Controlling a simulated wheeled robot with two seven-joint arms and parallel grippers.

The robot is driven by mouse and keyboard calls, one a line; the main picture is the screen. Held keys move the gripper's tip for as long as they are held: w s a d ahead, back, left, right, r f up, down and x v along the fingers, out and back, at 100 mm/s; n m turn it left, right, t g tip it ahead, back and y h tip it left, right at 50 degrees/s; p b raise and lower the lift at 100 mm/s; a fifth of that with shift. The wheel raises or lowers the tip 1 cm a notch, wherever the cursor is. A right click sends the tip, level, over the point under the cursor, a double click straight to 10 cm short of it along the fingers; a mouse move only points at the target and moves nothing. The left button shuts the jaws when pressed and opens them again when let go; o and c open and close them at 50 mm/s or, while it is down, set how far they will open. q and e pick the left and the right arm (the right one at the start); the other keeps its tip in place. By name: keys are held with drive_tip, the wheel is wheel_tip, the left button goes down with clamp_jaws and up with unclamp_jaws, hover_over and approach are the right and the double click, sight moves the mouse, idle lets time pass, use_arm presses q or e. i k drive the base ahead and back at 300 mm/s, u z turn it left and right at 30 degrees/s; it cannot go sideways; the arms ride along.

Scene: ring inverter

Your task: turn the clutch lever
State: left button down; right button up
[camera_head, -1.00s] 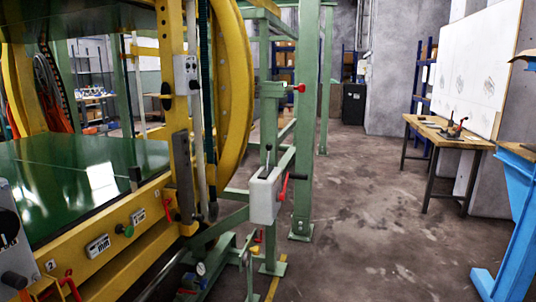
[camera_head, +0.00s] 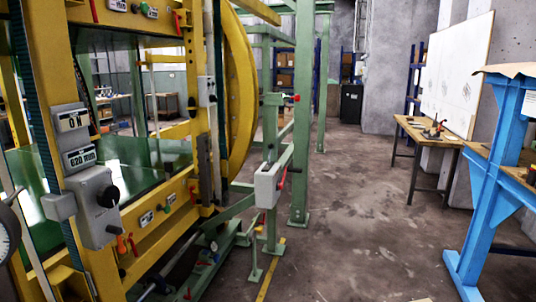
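I cannot tell for sure which lever is the clutch lever. A small red handle (camera_head: 296,98) sits on the green post above. Red and orange levers (camera_head: 132,244) show low on the yellow machine at the left, beside a grey box with a black rotary knob (camera_head: 108,196). Neither of my grippers is in view.
The yellow ring machine (camera_head: 88,165) fills the left. Green posts (camera_head: 303,130) and low green rails stand in the middle. The concrete floor (camera_head: 370,220) to their right is clear. A wooden table (camera_head: 428,131) and a blue stand (camera_head: 484,190) are at the right.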

sight(270, 145)
drive_tip(key=z, duration=0.5)
drive_tip(key=i, duration=1.45)
drive_tip(key=u, duration=0.15)
drive_tip(key=i, duration=2.15)
drive_tip(key=u, duration=1.15)
